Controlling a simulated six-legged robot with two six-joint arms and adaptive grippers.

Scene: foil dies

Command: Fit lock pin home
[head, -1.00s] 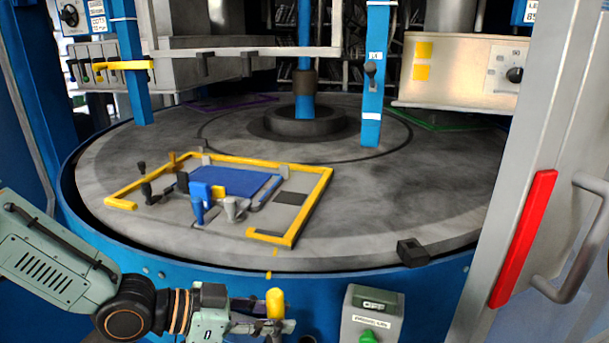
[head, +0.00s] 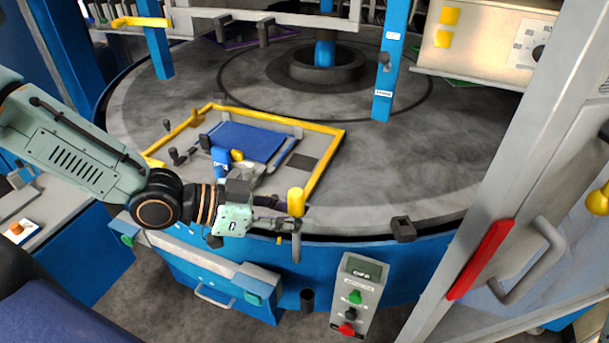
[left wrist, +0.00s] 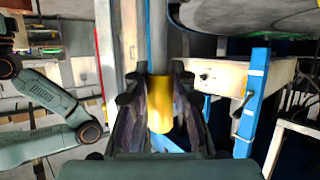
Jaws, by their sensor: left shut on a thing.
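The lock pin has a yellow knob (head: 297,201) and a grey shank (head: 296,246). My left gripper (head: 284,222) is shut on it, with the knob above the fingers and the shank hanging below, roughly upright. The pin is in front of the round table's near rim, in the air. In the left wrist view the yellow knob (left wrist: 160,104) sits between both fingers. A black bracket (head: 403,229) stands on the table's near edge, to the right of the pin. My right gripper is not visible; part of another arm of mine shows in the left wrist view.
The grey round table (head: 390,165) carries a yellow frame (head: 325,160) around a blue plate (head: 250,140). A button box (head: 355,295) and a dark cup (head: 307,298) are below the pin. A grey post with a red bar (head: 481,259) stands at right.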

